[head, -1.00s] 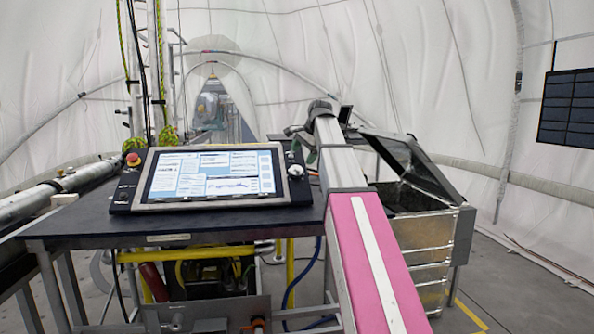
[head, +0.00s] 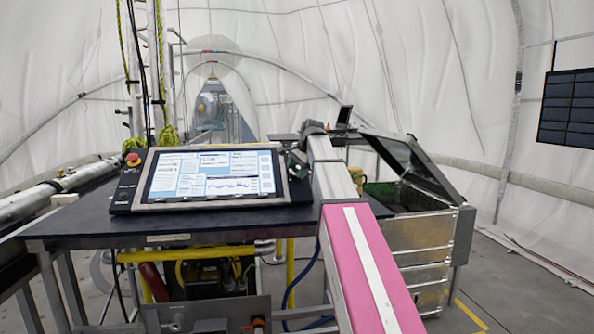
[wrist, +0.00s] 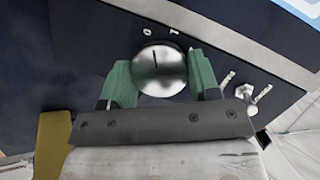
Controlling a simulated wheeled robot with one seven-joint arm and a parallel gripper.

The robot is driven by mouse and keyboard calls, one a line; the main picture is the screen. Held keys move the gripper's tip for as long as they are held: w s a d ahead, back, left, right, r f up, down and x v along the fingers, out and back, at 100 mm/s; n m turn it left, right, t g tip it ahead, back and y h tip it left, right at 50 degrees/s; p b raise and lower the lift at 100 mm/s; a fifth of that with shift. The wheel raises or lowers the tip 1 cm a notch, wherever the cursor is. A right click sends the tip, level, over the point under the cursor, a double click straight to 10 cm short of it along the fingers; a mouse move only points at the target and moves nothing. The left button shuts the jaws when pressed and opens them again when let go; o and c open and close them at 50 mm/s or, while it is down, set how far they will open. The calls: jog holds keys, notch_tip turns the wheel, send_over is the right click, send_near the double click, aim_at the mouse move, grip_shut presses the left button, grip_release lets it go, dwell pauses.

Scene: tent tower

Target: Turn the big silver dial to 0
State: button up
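The big silver dial (wrist: 159,72) is a round shiny knob on the dark panel in the wrist view. A dark pointer line on its face points toward the top of the picture, near the white printed 0 (wrist: 148,31). A second white mark stands to its right. My gripper (wrist: 160,66) has its two green fingers on either side of the dial, very close to its edges. Whether they press on it cannot be told. In the head view my gripper (head: 298,160) is at the right end of the console and hides the dial.
A smaller silver switch (wrist: 251,95) sits on the panel right of the dial. The console's screen (head: 212,175) and a red button (head: 132,159) are on the dark table (head: 110,228). An open metal case (head: 422,235) stands at the right, close to my arm.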

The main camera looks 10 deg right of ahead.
jog(key=shift+n+g+h, duration=0.3)
jog(key=shift+n+h, duration=0.1)
jog(key=shift+n, duration=1.1)
jog(key=shift+c, duration=0.3)
jog(key=o, duration=0.9)
jog(key=v, duration=1)
jog(key=shift+s+r, duration=0.15)
jog(key=shift+r, duration=0.2)
